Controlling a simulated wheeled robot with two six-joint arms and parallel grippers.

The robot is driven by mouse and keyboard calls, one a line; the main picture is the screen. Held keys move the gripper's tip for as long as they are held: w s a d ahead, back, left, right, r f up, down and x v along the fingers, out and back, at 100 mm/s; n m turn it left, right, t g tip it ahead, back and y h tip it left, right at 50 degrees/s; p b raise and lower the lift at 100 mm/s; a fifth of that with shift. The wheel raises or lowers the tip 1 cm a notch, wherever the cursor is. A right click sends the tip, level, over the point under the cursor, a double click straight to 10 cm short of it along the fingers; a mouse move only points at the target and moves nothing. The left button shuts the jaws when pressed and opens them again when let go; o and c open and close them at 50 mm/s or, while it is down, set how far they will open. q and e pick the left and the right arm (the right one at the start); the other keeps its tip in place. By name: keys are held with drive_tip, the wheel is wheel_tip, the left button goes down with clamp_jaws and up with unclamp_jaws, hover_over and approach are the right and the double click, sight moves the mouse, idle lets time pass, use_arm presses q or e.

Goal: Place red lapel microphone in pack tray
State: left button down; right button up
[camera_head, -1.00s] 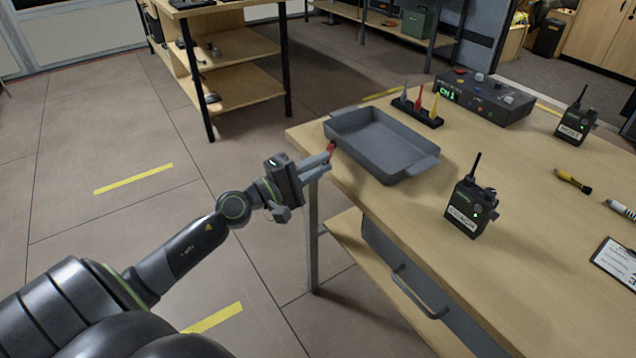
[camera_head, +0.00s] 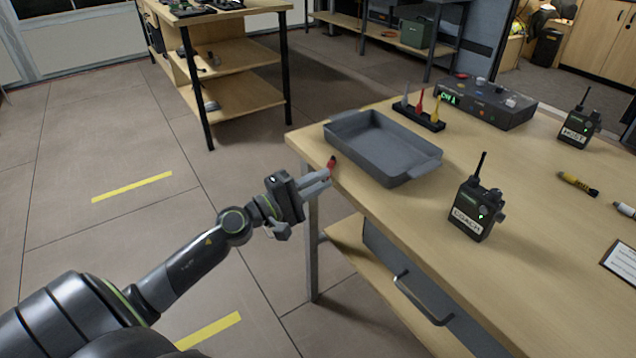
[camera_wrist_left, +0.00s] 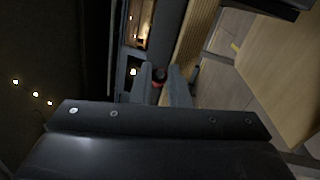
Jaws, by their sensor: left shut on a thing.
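The red lapel microphone (camera_head: 332,162) is small, red with a dark top, and sits between the fingertips of my left gripper (camera_head: 327,174). The gripper is shut on it, just off the near left corner of the table, beside the pack tray. In the left wrist view the microphone (camera_wrist_left: 158,76) shows as a dark and red piece between the fingertips. The pack tray (camera_head: 385,148) is a grey, shallow, empty tray with end handles on the table's left part. My right gripper is not in view.
A dark rack (camera_head: 417,118) with grey, red and yellow pieces stands behind the tray. A mixer box (camera_head: 490,103) is at the back. A COACH radio (camera_head: 473,212) stands right of the tray, a HOST radio (camera_head: 577,132) farther back. The tabletop (camera_head: 410,215) before the tray is clear.

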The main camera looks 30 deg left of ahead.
use_arm(q)
drive_tip(key=shift+f, duration=0.1)
drive_tip(key=c, duration=1.4)
unclamp_jaws()
drive_tip(key=shift+c, duration=0.2)
drive_tip(key=shift+o, duration=0.3)
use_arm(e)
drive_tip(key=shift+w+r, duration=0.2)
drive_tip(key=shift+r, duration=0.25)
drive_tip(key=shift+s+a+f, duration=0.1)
